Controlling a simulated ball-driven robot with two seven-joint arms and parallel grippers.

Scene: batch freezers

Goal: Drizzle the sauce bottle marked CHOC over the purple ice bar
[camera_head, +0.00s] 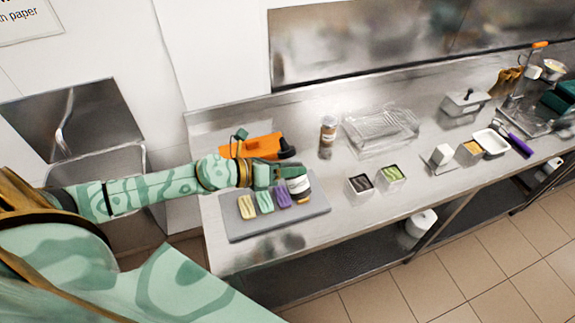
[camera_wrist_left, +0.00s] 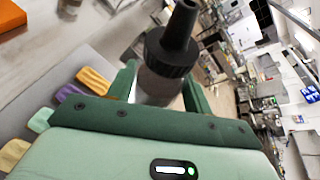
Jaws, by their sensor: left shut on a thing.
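My left gripper (camera_head: 290,173) is shut on a sauce bottle (camera_head: 298,187) with a black nozzle cap and a pale label. I cannot read the label. The bottle is roughly upright, nozzle up, beside the purple ice bar and over the right part of the grey tray. The left wrist view shows its black cap (camera_wrist_left: 172,50) between the fingers. The purple ice bar (camera_head: 283,197) lies on the tray; it also shows in the left wrist view (camera_wrist_left: 72,92). My right gripper is not in view.
Yellow (camera_head: 247,206) and green (camera_head: 264,202) bars share the grey tray (camera_head: 250,229); an orange bar (camera_wrist_left: 95,79) lies beside the purple one. An orange object (camera_head: 255,147) is behind my gripper. Another bottle (camera_head: 328,134) and a clear container (camera_head: 380,130) stand farther back.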

